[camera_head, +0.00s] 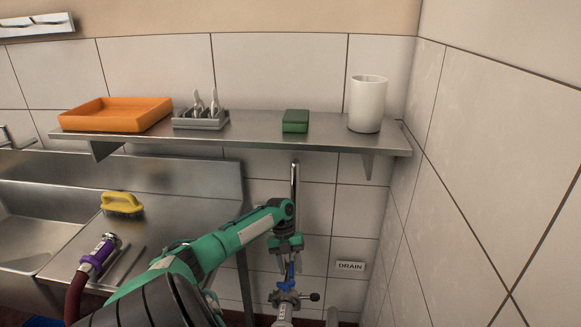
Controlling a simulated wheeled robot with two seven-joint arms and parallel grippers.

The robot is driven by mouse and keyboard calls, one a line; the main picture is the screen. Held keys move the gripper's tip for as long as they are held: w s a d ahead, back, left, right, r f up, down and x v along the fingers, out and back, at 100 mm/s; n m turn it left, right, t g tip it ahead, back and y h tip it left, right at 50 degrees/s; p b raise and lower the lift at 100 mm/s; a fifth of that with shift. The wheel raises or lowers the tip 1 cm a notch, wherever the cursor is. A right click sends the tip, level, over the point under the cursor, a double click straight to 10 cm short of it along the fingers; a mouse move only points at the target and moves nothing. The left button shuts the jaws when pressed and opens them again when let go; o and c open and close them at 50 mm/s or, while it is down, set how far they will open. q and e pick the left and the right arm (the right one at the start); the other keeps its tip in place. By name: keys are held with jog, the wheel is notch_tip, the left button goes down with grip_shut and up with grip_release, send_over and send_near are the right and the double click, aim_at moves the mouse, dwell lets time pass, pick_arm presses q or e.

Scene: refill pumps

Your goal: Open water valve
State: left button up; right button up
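A metal valve (285,298) with a blue handle (290,275) sits on a vertical pipe (294,185) against the tiled wall, low in the head view. A dark knob sticks out to the valve's right. My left gripper (288,262) points down right at the blue handle, with its fingers at the handle's upper part. The fingers are small and partly hidden, so I cannot tell whether they are closed on it. My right gripper is not in view.
A steel shelf (265,138) above my arm holds an orange tray (117,114), a grey caddy (200,122), a green sponge (295,121) and a white cylinder (367,104). A DRAIN sign (350,266) is right of the valve. A purple-collared hose (98,254) and yellow brush (122,203) lie left.

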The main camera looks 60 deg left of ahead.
pick_arm(q)
jog(key=shift+a+r, duration=0.15)
jog(key=shift+r, duration=0.1)
jog(key=b+v, duration=0.1)
jog(key=v, duration=1.2)
jog(key=shift+b, duration=0.4)
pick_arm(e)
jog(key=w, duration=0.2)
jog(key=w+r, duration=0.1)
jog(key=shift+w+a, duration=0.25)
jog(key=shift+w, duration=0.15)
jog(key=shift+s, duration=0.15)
